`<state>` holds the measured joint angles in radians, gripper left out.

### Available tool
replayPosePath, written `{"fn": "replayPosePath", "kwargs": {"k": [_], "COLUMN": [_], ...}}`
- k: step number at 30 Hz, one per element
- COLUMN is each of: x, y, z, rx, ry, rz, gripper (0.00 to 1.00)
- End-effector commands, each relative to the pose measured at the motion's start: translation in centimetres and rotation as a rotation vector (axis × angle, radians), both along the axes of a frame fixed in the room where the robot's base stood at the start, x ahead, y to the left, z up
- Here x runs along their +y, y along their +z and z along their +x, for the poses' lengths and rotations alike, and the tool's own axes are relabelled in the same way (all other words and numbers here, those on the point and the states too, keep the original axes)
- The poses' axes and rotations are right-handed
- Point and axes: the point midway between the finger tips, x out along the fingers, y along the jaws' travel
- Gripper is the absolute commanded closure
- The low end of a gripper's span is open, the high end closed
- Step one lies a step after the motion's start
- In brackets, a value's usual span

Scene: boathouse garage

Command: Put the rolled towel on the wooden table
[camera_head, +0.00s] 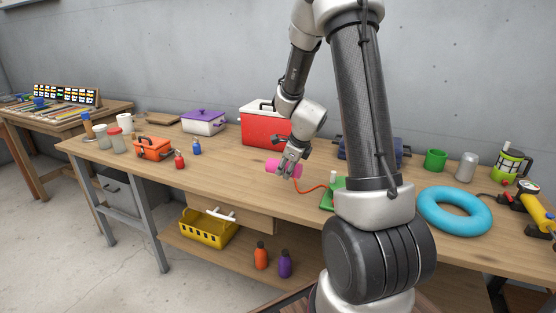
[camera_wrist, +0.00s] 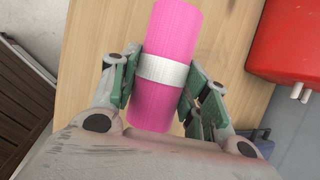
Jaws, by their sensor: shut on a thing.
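The rolled towel is a pink cylinder with a white band. In the head view the towel (camera_head: 272,166) is in my gripper (camera_head: 286,171), above the middle of a long wooden workbench (camera_head: 225,177). In the wrist view the towel (camera_wrist: 170,32) lies between the two green-padded fingers of my gripper (camera_wrist: 160,88), which are shut on it around the white band. I cannot tell whether the towel touches the bench top. A dark brown slatted wooden surface shows at the left of the wrist view (camera_wrist: 22,100) and at the bottom edge of the head view (camera_head: 283,304).
A red cooler (camera_head: 262,128) stands behind my gripper. An orange toolbox (camera_head: 152,149) and small bottles are to the left. A green object (camera_head: 328,197) with a red cord and a blue ring (camera_head: 455,211) are to the right. Bare bench lies left of my gripper.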

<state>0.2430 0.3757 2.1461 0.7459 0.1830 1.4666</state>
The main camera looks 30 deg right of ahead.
Motion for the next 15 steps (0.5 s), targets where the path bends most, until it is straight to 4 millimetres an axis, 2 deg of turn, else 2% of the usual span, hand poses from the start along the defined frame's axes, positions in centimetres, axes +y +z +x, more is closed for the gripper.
{"fn": "replayPosePath", "kwargs": {"k": [15], "x": [-0.02], "y": [-0.36], "z": [-0.04], "rx": [-0.004], "ry": [-0.002], "rz": [0.003], "gripper": [0.81]}}
